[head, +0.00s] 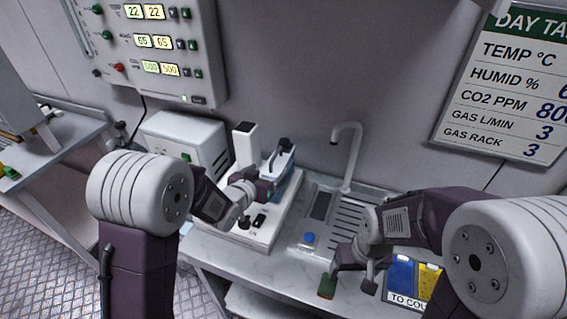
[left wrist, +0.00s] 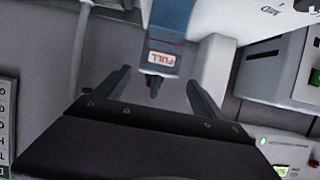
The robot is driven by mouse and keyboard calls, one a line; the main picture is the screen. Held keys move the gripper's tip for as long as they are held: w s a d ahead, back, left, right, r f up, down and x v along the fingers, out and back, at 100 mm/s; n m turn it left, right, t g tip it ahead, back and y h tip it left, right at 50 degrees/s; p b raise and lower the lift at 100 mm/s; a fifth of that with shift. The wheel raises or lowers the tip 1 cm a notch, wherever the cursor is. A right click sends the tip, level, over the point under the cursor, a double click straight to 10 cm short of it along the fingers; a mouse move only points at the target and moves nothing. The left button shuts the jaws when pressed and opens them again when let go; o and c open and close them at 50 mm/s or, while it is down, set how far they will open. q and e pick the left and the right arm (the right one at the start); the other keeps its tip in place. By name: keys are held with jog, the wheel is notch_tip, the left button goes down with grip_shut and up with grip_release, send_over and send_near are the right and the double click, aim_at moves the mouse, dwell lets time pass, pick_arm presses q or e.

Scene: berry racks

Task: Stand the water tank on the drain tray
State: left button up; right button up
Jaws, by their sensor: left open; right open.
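The water tank (head: 284,172), blue with a dark handle on top, stands upright on the white humidifier base (head: 262,232). My left gripper (head: 264,190) is at the tank's near side, partly covering it. In the left wrist view the tank (left wrist: 176,22) shows a FULL label and a dark nub, and the open fingers of my left gripper (left wrist: 157,86) lie either side of that nub. I cannot tell whether they touch. The drain tray (head: 352,212) is the ribbed part of the counter right of the base. My right gripper (head: 348,284) is open and empty at the counter's front.
A tap (head: 347,150) rises behind the drain tray. A white box unit (head: 187,137) stands behind left. Blue and yellow items (head: 402,275) lie by a label at the front right. The ribbed tray surface looks clear.

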aim_at(277, 165)
pick_arm(q)
jog(key=p+x, duration=0.1)
jog(key=x, duration=0.8)
jog(key=shift+s+d+f, duration=0.1)
jog(key=shift+d+f, duration=0.05)
jog(key=shift+f, duration=0.05)
jog(key=shift+s+r, duration=0.1)
jog(key=c, duration=0.4)
grip_shut()
